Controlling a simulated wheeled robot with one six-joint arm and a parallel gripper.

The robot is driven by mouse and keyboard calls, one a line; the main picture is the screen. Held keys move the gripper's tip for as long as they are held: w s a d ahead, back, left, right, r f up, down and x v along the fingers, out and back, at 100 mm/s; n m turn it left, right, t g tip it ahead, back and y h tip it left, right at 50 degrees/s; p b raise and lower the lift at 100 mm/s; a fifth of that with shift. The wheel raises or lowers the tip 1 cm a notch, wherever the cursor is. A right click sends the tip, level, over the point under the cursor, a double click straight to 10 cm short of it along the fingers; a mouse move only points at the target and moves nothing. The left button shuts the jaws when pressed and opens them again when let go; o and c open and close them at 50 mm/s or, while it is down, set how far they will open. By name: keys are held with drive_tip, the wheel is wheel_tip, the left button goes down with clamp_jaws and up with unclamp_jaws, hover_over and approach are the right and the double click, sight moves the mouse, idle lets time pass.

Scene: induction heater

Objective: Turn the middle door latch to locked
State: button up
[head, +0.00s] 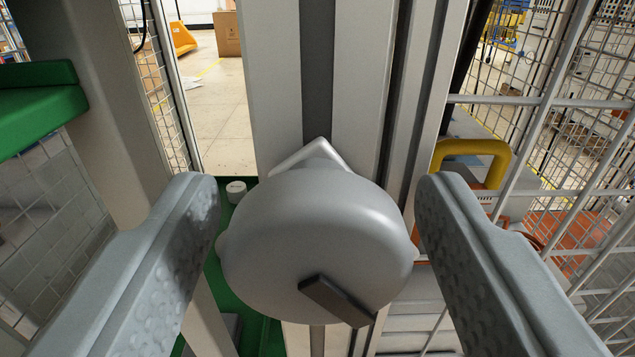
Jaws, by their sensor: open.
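A large rounded grey knob, the door latch (315,240), is in the middle of the head view. It sits in front of upright aluminium posts, with a pale angular bracket behind its top. A dark bar (336,301) crosses its lower front, slanting down to the right. My gripper (318,205) is open, with one grey padded finger left of the latch and one right of it. A gap shows on the right side, and the left finger is close to the latch edge. I cannot tell whether either finger touches it.
Aluminium posts (365,75) rise behind the latch. A wire mesh fence (560,130) and a yellow handle (475,155) are on the right. A green surface (38,108) is at the left. Open floor (222,110) and a cardboard box (227,33) lie beyond.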

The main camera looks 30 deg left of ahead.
drive_tip(key=shift+c, duration=0.5)
drive_tip(key=c, duration=0.8)
drive_tip(key=shift+c, duration=0.2)
drive_tip(key=shift+n, duration=1.9)
drive_tip(key=shift+f+n, duration=0.1)
drive_tip(key=shift+n, duration=1.8)
idle(2.5)
